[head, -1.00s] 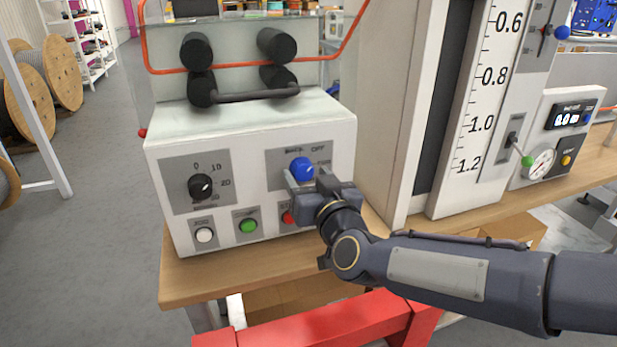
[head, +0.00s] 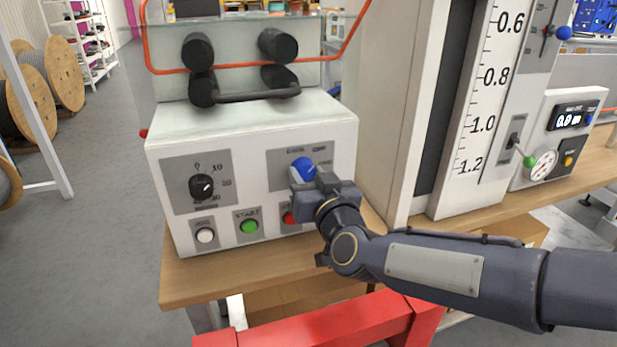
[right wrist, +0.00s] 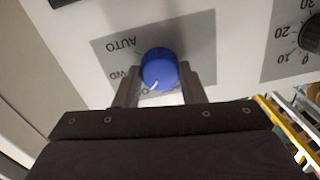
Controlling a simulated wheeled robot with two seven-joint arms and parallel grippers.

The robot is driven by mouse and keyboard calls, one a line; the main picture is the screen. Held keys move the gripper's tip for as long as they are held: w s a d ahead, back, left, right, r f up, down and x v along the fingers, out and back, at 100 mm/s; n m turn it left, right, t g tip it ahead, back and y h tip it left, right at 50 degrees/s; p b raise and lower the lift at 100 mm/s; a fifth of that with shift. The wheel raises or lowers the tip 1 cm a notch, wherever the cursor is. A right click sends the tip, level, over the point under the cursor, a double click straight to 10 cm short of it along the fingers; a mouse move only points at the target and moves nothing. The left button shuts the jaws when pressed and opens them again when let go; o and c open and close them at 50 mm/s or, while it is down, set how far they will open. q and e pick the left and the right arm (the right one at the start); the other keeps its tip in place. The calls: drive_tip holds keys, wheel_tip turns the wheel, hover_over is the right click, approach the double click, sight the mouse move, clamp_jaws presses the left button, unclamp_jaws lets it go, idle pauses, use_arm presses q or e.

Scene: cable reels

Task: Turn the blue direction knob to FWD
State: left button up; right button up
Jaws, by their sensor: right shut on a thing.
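The blue direction knob (head: 302,171) sits on a grey plate on the white control box (head: 165,225). My right gripper (head: 304,183) reaches it from the lower right and covers its lower part. In the right wrist view the knob (right wrist: 159,70) lies between the two fingers of the right gripper (right wrist: 160,88), which is shut on it. The labels appear upside down: AUTO is readable, a label ending in WD is partly hidden by a finger, and another below the knob is mostly hidden. My left gripper is not in view.
A black dial (head: 203,187) is left of the knob. Below are a white button (head: 205,235), a green START button (head: 249,226) and a red button (head: 289,217), close under my gripper. A tall scale panel (head: 478,120) stands to the right.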

drive_tip(key=m+b, duration=0.2)
drive_tip(key=m, duration=0.1)
drive_tip(key=shift+f, duration=0.15)
drive_tip(key=m+b, duration=0.3)
drive_tip(key=m, duration=0.2)
drive_tip(key=shift+m, duration=0.3)
idle(0.4)
drive_tip(key=o, duration=1)
drive_tip(key=shift+s, duration=0.1)
drive_tip(key=v, duration=0.7)
drive_tip(key=shift+s+d, duration=0.1)
drive_tip(key=shift+s, duration=0.25)
